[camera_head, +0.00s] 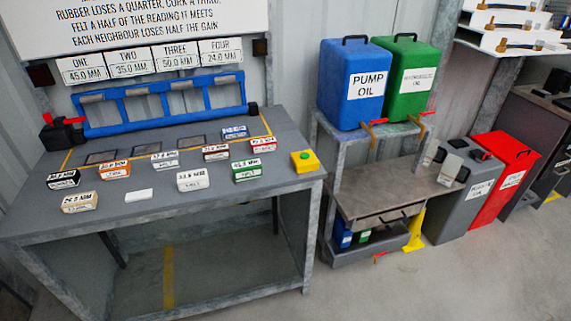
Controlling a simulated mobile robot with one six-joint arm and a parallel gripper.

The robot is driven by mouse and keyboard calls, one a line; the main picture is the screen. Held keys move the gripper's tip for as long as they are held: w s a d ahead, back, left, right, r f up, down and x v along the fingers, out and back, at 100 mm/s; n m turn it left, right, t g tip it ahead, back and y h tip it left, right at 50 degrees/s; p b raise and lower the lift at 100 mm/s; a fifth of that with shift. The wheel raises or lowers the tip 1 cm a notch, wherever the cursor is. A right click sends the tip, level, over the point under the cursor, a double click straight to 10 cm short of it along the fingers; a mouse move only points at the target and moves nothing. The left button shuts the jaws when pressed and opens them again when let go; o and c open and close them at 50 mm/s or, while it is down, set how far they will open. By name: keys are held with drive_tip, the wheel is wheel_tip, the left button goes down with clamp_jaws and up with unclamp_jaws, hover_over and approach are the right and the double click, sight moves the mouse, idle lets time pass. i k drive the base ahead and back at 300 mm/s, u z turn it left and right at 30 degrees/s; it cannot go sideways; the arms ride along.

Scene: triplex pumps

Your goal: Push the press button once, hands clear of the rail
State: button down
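The press button is a green button (305,155) on a yellow box (305,163). It sits near the right front corner of the grey workbench (290,190). The rail is a blue frame (165,104) with several openings, standing along the back of the bench. A dark block with a red handle (62,132) is at its left end. Grey pieces show along the rail's upper bar. My gripper is not in view, and nothing touches the button or the rail in this view.
Several labelled blocks, such as a white one (193,180), and a blank white piece (138,195) lie on the bench. Blue (353,82) and green (407,75) oil containers stand on a rack to the right. A red bin (500,180) and yellow cone (416,228) stand on the floor.

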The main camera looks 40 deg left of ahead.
sight(305, 156)
drive_tip(key=z, duration=0.1)
drive_tip(key=k, duration=0.9)
drive_tip(key=u, duration=2)
drive_tip(key=i, duration=0.95)
drive_tip(key=u, duration=0.15)
